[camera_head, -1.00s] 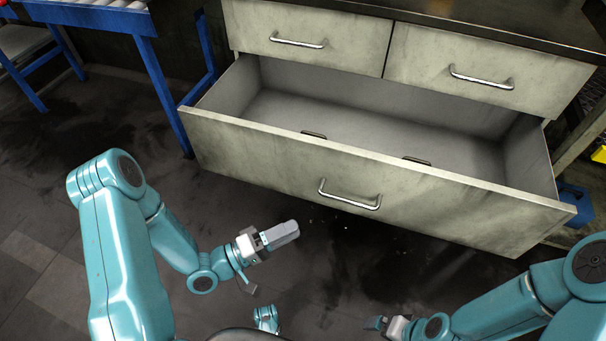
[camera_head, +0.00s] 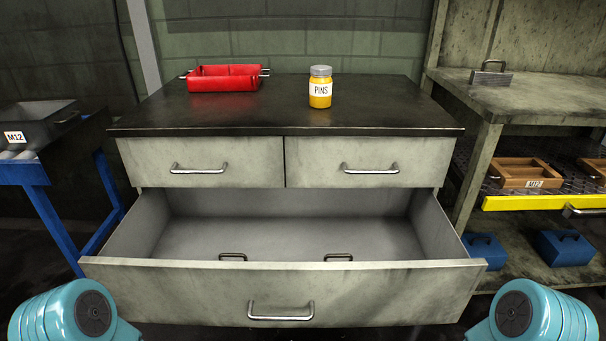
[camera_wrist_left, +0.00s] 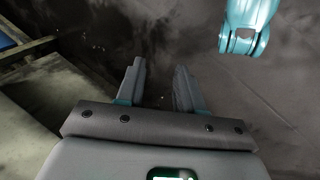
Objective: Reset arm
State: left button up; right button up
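In the head view only the upper joints of my two arms show, at the bottom left and bottom right corners. Both grippers are outside that view. In the left wrist view my left gripper (camera_wrist_left: 158,88) has its two fingers apart with nothing between them, over the dark floor. A teal part of my own body shows at the upper right of that view. My right gripper shows in neither current view.
The cabinet's wide lower drawer (camera_head: 280,290) stands pulled out and looks empty. On the cabinet top (camera_head: 290,112) are a red tray (camera_head: 223,84) and a yellow PINS jar (camera_head: 320,90). A blue-legged stand (camera_head: 50,220) is left; shelving with wooden trays (camera_head: 527,172) is right.

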pick_arm(q)
jog(key=s+r+m+g+p, duration=0.1)
jog(key=r+p, duration=1.4)
jog(key=s+r+g+p, duration=0.1)
jog(key=s+r+p, duration=0.1)
jog(key=r+p, duration=1.3)
jog(key=shift+s+d+m+p, duration=0.25)
jog(key=shift+d+m+p, duration=0.05)
jog(key=shift+m+p, duration=0.1)
